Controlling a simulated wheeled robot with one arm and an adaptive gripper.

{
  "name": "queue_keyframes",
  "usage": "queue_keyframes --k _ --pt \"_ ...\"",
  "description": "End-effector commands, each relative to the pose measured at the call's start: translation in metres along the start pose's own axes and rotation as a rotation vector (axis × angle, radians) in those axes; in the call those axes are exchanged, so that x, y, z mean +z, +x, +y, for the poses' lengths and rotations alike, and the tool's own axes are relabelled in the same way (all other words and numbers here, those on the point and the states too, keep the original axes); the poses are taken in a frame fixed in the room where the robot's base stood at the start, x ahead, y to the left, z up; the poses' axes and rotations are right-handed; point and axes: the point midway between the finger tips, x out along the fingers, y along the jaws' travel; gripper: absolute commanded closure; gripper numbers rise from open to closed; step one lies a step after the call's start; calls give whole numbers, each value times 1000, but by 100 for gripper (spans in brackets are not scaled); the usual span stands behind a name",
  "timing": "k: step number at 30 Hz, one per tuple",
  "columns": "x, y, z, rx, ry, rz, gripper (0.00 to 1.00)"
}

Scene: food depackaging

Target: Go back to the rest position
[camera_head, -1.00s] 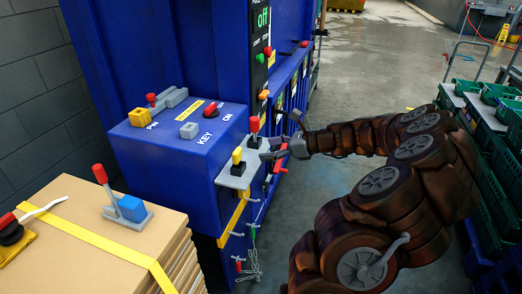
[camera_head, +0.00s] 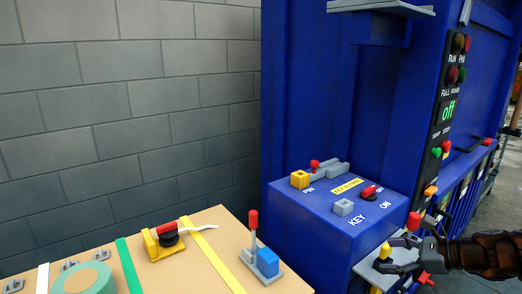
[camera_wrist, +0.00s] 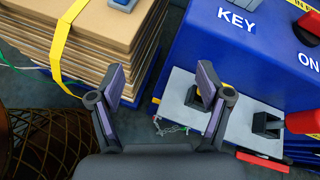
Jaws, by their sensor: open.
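My gripper (camera_head: 428,238) is at the right side of the head view, beside the blue machine (camera_head: 318,215). It is close to the small grey lever plate with a yellow-topped lever (camera_head: 384,252) and a red-topped lever (camera_head: 413,222); contact cannot be told there. In the wrist view, my gripper (camera_wrist: 162,82) has its two fingers spread wide with nothing between them. The grey lever plate (camera_wrist: 182,88) lies behind and beyond the right finger. Most of my arm is outside the head view.
A cardboard stack (camera_head: 120,245) stands left of the machine, with a red-handled lever, straps and green tape on top. It also shows in the wrist view (camera_wrist: 110,40). A grey block wall (camera_head: 130,110) is behind. Open floor (camera_head: 490,205) shows at far right.

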Motion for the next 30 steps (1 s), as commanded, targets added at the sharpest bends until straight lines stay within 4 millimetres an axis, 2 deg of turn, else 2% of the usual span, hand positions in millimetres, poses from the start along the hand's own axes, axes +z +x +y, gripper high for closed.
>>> queue_keyframes --k 1,3,6,10,13,17,21,25,30 --pt "19 16 22 72 -102 23 22" --pt "39 32 52 165 -243 52 22" --pt "59 50 98 301 -435 87 22" --pt "73 61 155 468 -680 129 22" --pt "76 62 197 597 -859 156 22" --pt "72 54 244 759 -1083 187 22" --pt "61 35 286 932 -1306 216 22" --pt "46 10 316 1092 -1492 236 22" --pt "26 -20 337 1255 -1674 258 22"
